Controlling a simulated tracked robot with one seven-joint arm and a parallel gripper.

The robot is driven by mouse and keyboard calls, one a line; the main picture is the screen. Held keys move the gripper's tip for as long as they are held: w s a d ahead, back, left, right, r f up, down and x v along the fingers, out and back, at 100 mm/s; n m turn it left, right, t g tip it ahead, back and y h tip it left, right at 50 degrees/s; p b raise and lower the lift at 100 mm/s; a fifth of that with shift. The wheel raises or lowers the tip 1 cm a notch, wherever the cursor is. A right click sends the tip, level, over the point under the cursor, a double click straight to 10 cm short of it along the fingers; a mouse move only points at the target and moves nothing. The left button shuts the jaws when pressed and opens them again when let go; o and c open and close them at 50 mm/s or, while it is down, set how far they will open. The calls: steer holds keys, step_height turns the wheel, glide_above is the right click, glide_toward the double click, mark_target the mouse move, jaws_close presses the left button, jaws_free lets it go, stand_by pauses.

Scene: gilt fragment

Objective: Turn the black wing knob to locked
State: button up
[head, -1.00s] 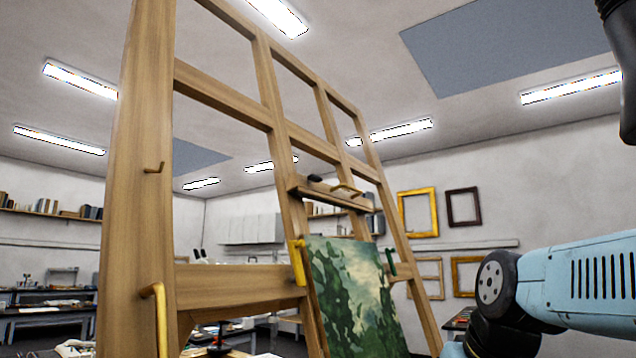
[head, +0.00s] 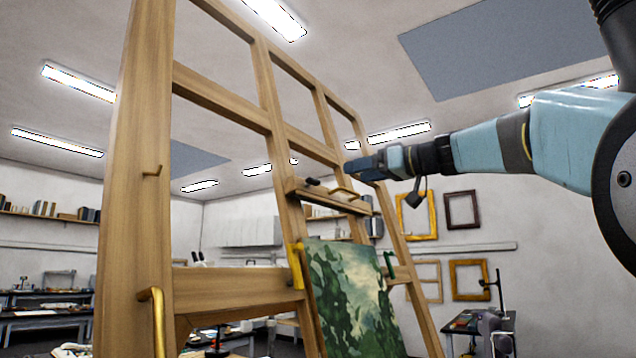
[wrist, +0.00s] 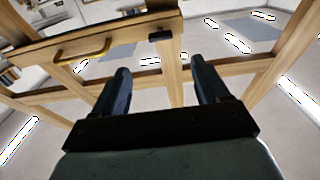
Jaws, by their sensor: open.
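The black wing knob (head: 312,181) is a small dark piece on the left part of the easel's wooden crossbar (head: 322,197). It also shows in the wrist view (wrist: 160,35), at the top centre beyond my fingertips, and looks to lie crosswise. The wing's exact setting is too small to read. My gripper (head: 350,167) is up and to the right of the knob in the head view, apart from it. In the wrist view my gripper (wrist: 160,67) is open and empty, its two fingers spread on either side below the knob.
A gold handle (head: 345,192) sits on the same crossbar, right of the knob. A green painting (head: 350,295) stands below, with a yellow clamp (head: 297,265) at its left edge and a green clamp (head: 389,264) at its right.

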mark_target(317, 181)
steer(key=x, duration=1.2)
steer(key=shift+w+a+f, duration=0.1)
steer(key=shift+w+a, duration=0.2)
steer(key=shift+c, duration=0.4)
steer(key=c, duration=1)
